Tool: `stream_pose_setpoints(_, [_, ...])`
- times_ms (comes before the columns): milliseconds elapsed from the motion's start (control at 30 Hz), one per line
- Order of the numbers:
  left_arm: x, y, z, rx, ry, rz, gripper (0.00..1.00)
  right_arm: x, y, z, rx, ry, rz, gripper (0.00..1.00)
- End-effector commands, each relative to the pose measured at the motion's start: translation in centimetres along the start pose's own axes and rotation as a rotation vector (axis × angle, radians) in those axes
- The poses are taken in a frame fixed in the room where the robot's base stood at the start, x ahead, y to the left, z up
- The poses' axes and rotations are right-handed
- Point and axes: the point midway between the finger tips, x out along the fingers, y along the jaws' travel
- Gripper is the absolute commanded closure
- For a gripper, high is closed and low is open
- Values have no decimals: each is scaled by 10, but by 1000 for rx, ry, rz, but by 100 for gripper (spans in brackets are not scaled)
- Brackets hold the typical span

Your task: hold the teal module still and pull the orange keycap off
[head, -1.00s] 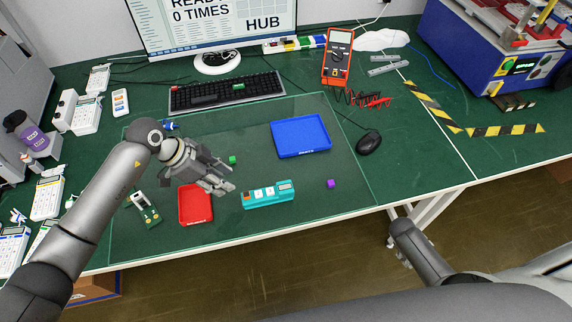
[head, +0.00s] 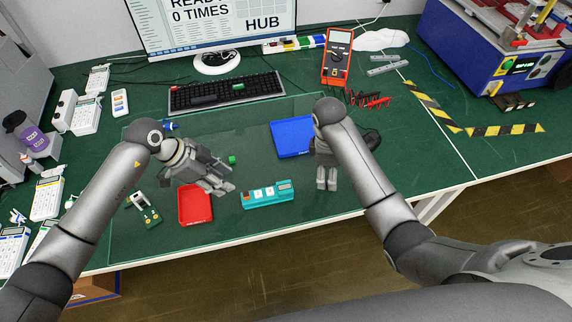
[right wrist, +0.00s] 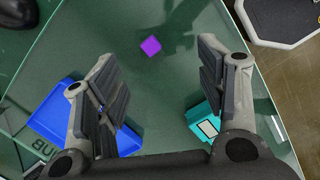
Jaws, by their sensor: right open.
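The teal module (head: 268,197) lies on the glass mat near the table's front edge. It has white keys, a small grey display at its right end and a small orange-brown keycap (head: 247,196) at its left end. My left gripper (head: 228,184) hangs left of the module, apart from it; its finger gap is unclear. My right gripper (head: 326,187) is open and empty to the right of the module. The right wrist view shows its spread fingers (right wrist: 156,62) and part of the module (right wrist: 198,126) beside and beyond the right finger; the orange keycap is not visible there.
A red tray (head: 196,221) lies left of the module and a blue tray (head: 287,137) behind it. A purple cube (right wrist: 151,46) lies on the mat beyond the right fingers, hidden in the head view. A green cube (head: 232,160) lies near my left gripper.

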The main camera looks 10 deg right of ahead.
Motion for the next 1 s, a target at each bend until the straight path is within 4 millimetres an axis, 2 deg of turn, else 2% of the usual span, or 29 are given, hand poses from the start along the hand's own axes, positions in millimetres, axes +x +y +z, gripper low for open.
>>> stream_pose_setpoints(33, [0, 0, 0, 0, 0, 0, 64, -13, -7, -25, -89, 32, -1, 36])
stream_pose_setpoints(100, [0, 0, 0, 0, 0, 0, 64, -28, -17, -51, -206, 63, -3, 36])
stream_pose_setpoints(200, [0, 0, 0, 0, 0, 0, 64, -46, -29, -79, -340, 97, 1, 36])
stream_pose_setpoints(300, [0, 0, 0, 0, 0, 0, 64, -58, -38, -96, -429, 117, 3, 36])
stream_pose_setpoints(433, [0, 0, 0, 0, 0, 0, 64, -62, -44, -105, -481, 127, 6, 36])
stream_pose_setpoints(567, [0, 0, 0, 0, 0, 0, 64, -50, -45, -108, -487, 128, 3, 36])
stream_pose_setpoints(1000, [0, 0, 0, 0, 0, 0, 64, 24, -46, -116, -484, 128, 4, 36])
